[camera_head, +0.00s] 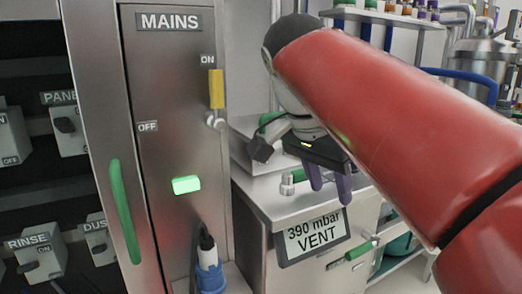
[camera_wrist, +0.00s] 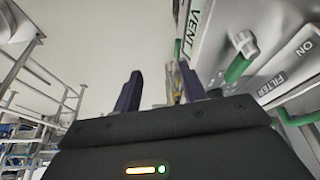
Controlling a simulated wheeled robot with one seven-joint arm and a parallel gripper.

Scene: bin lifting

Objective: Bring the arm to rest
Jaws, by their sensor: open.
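My red arm reaches in from the right in the head view. My gripper (camera_head: 328,185) hangs in front of the steel bench with the vent display, its purple fingers pointing down. In the wrist view the two fingers of my gripper (camera_wrist: 158,92) stand apart with nothing between them. The gripper touches nothing that I can make out, though the gap to the bench is hard to judge.
A MAINS cabinet (camera_head: 175,90) with a yellow lever (camera_head: 216,89) up at ON and a lit green light (camera_head: 186,185) stands left. A display (camera_head: 315,237) reads 390 mbar VENT. Green-handled valves (camera_head: 360,250) stick out of the bench front. Steel racks (camera_wrist: 50,85) show left in the wrist view.

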